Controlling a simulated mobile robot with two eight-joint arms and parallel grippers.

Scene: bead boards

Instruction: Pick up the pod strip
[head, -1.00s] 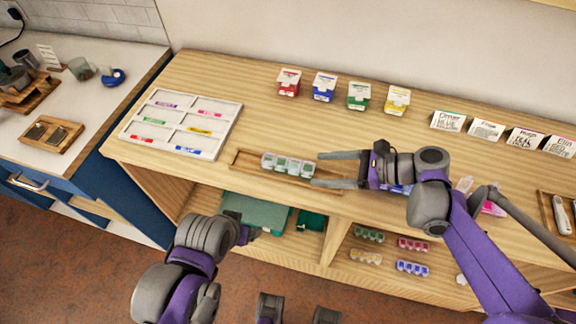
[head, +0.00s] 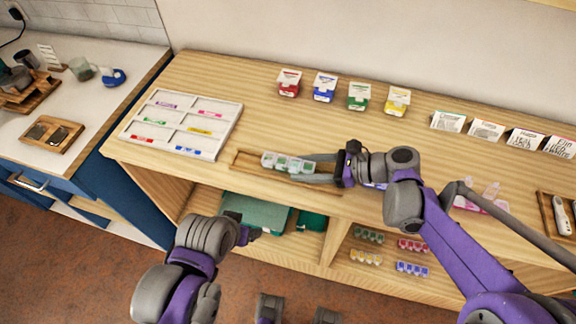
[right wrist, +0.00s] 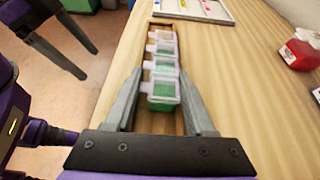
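The pod strip (head: 287,163), a row of joined small boxes with clear lids and green contents, lies at the long wooden tray (head: 246,158) near the table's front edge. My right gripper (head: 303,168) is at its right end, one finger on each side. In the right wrist view the fingers (right wrist: 161,76) close in on the sides of the nearer pods (right wrist: 163,93), and the strip runs away from me between them. The strip appears level and low at the tray. My left gripper (head: 250,234) is below the front of the table, empty; its fingers (right wrist: 62,45) are apart in the right wrist view.
A white compartment board (head: 229,118) with coloured labels lies left of the tray. Several coloured cartons (head: 324,88) and folded name cards (head: 487,130) stand at the back. More strips (head: 412,268) lie on the lower shelf. The table behind the tray is clear.

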